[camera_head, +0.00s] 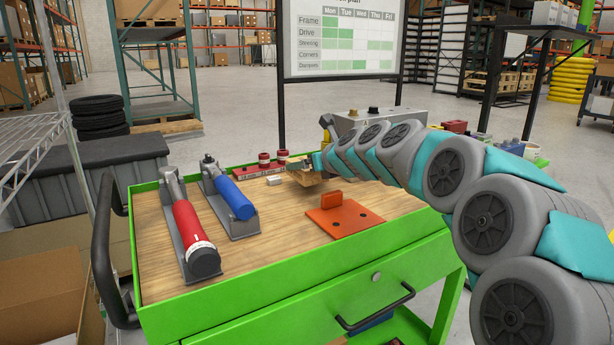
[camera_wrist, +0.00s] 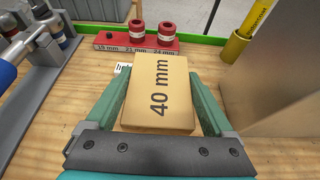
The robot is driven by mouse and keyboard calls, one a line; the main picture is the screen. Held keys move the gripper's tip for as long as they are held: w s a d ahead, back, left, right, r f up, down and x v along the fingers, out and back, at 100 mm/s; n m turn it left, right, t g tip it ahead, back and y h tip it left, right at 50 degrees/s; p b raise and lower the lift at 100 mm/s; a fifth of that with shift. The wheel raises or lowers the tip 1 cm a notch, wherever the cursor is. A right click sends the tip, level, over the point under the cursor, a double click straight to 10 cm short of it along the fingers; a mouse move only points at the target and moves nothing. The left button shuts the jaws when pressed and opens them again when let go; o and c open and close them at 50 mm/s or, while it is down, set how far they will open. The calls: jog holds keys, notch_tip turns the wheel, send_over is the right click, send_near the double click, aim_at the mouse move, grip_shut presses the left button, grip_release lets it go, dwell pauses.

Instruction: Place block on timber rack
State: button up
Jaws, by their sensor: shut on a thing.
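A tan block marked "40 mm" (camera_wrist: 158,88) fills the middle of the wrist view. My gripper (camera_wrist: 160,92) is shut on it, with one green finger along each side. In the head view my gripper (camera_head: 306,166) is over the back part of the green cart's wooden top (camera_head: 285,215), with the block (camera_head: 304,180) at its tip. I cannot tell whether the block's underside touches the wood. I cannot make out with certainty which thing is the timber rack.
A red holder (camera_head: 252,170) with red-and-white pieces stands beyond the block. A blue cylinder (camera_head: 232,198) and a red cylinder (camera_head: 190,228) lie in grey cradles at left. An orange plate (camera_head: 345,222) lies in front. A grey box (camera_head: 378,119) stands behind.

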jog(key=shift+f, duration=1.4)
jog(key=shift+f, duration=0.25)
